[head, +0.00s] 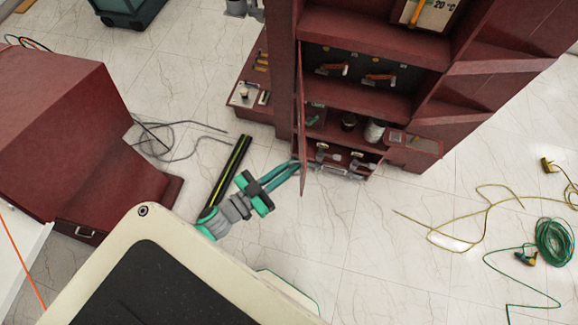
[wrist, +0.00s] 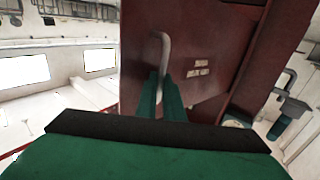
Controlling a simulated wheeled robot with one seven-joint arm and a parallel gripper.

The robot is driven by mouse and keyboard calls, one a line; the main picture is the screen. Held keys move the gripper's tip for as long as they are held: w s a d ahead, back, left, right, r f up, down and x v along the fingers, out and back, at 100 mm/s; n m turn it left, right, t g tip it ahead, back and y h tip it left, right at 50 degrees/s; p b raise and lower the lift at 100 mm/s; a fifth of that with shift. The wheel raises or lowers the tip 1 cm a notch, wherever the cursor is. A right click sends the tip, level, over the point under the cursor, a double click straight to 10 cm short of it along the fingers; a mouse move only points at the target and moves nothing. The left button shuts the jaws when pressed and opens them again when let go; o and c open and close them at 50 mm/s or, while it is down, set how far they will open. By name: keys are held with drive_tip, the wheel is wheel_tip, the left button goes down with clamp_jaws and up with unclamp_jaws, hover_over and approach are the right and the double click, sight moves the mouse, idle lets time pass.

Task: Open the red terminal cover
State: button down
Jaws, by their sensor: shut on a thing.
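The red terminal cover (head: 302,130) is a tall dark red panel, seen almost edge-on in the head view. It stands swung out from the left side of the red cabinet, so the shelves show. In the wrist view the cover (wrist: 225,45) fills the middle, with small pale labels and a curved grey handle (wrist: 165,45). My gripper (head: 295,164) is at the lower part of the cover in the head view. In the wrist view its green fingers (wrist: 160,92) are shut on the lower part of the handle.
The red cabinet (head: 375,42) holds orange-handled switches and jars on its shelves. A large red housing (head: 60,120) stands at the left. Grey cable lies on the floor behind my arm. Yellow cable and a green coil (head: 553,243) lie at the right. Floor in front of the cabinet is clear.

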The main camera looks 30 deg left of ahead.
drive_tip(key=shift+w+a+f, duration=0.1)
drive_tip(key=shift+w+a, duration=0.05)
drive_tip(key=shift+a, duration=0.35)
drive_tip(key=c, duration=1.9)
unclamp_jaws()
drive_tip(key=shift+w, duration=0.1)
drive_tip(key=shift+d+f, duration=0.1)
drive_tip(key=shift+d, duration=0.1)
drive_tip(key=shift+s, duration=0.2)
drive_tip(key=v, duration=1)
drive_tip(key=shift+s, duration=0.35)
